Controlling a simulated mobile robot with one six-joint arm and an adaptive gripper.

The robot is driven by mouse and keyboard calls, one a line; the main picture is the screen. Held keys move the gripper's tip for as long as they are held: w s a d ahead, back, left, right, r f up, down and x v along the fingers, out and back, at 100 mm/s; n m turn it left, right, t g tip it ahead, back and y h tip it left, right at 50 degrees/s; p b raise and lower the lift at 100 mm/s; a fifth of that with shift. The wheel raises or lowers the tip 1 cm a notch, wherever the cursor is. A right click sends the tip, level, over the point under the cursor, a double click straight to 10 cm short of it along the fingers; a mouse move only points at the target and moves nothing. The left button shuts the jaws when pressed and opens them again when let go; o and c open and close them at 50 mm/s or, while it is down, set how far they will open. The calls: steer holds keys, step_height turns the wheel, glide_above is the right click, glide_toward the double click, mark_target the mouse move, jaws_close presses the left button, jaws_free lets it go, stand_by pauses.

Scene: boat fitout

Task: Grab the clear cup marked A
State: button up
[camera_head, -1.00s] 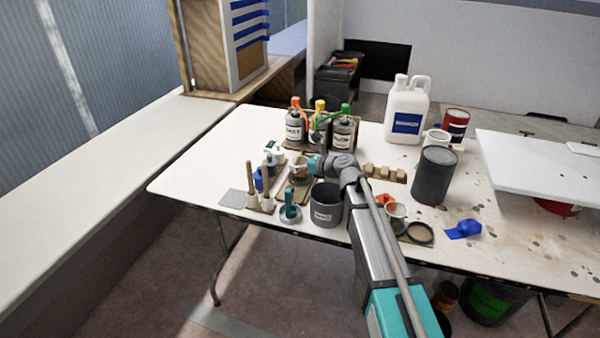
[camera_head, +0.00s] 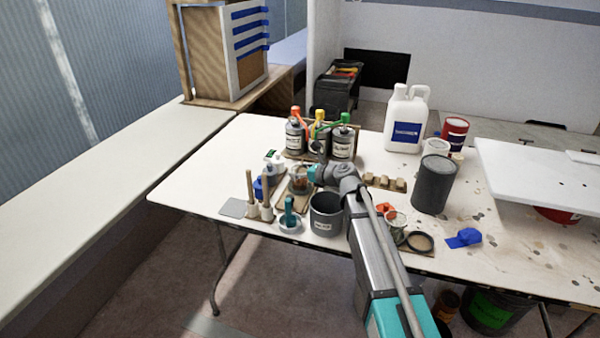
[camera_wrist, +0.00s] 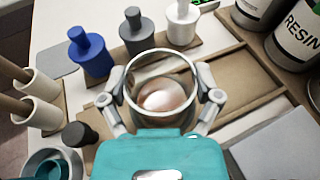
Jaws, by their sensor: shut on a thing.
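A clear cup (camera_wrist: 160,72) with a round rim stands between the fingers of my gripper (camera_wrist: 164,92) in the wrist view. The fingers press on it from left and right. A pale pinkish patch shows through or inside its bottom. No letter A can be read on the side I see. In the head view the cup (camera_head: 300,186) is small, at the end of my arm beside my gripper (camera_head: 308,178). I cannot tell whether its base touches the wooden tray (camera_wrist: 245,80) below.
Blue (camera_wrist: 90,55), grey and white bottles stand just beyond the cup. Brushes in white holders (camera_wrist: 38,85) are at the left. Large resin bottles (camera_wrist: 296,42) stand at the far right. A dark grey pot (camera_head: 326,215) stands near the table's front edge.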

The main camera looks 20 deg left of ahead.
steer(key=shift+r+p, duration=1.1)
steer(key=shift+r, duration=0.1)
steer(key=s+d+r+p, duration=0.7)
steer(key=s+r+p, duration=0.3)
steer(key=s, duration=0.2)
steer(key=shift+r, duration=0.2)
